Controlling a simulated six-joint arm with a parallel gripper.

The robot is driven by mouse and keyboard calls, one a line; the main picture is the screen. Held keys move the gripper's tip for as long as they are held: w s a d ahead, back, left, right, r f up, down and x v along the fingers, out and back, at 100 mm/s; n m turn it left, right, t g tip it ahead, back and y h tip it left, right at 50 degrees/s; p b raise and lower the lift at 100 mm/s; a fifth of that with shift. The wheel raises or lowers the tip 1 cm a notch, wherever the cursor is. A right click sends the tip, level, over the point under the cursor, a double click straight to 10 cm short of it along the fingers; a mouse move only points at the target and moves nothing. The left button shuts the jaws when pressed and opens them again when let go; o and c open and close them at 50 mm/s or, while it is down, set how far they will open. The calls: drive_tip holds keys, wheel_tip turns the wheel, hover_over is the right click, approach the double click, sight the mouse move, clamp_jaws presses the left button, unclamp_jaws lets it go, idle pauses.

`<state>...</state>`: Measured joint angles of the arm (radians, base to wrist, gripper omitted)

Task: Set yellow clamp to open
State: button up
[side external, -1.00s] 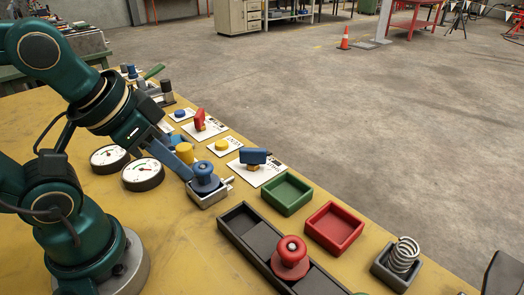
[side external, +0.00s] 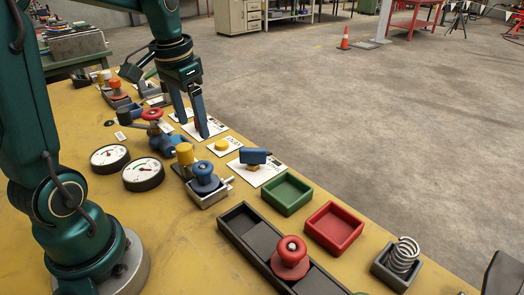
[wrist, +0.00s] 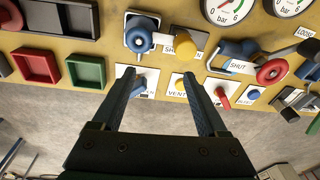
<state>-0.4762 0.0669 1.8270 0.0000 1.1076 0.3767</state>
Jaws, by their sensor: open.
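I cannot pick out a yellow clamp with certainty. My gripper (side external: 191,124) points down, open and empty, over the row of white label cards. In the wrist view its fingers (wrist: 157,77) are spread apart, with a blue switch (wrist: 138,85) near the left finger. One finger hides the red switch in the side view.
A red-handled valve (side external: 152,114) and two gauges (side external: 143,174) stand left of the cards. An orange-topped fixture (side external: 115,85) is farther back. Green (side external: 286,194) and red (side external: 334,228) trays and a red spool (side external: 290,257) are nearer. Bare bench lies left of the gauges.

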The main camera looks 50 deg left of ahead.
drive_tip(key=n+g, duration=0.1)
drive_tip(key=n, duration=0.1)
hover_over(184, 146)
wheel_tip(184, 146, down, 4)
drive_tip(key=shift+w+d+r+h, duration=0.1)
drive_tip(key=shift+h, duration=0.2)
drive_tip(key=shift+f, duration=2.7)
clamp_jaws()
drive_tip(key=shift+a, duration=2.75)
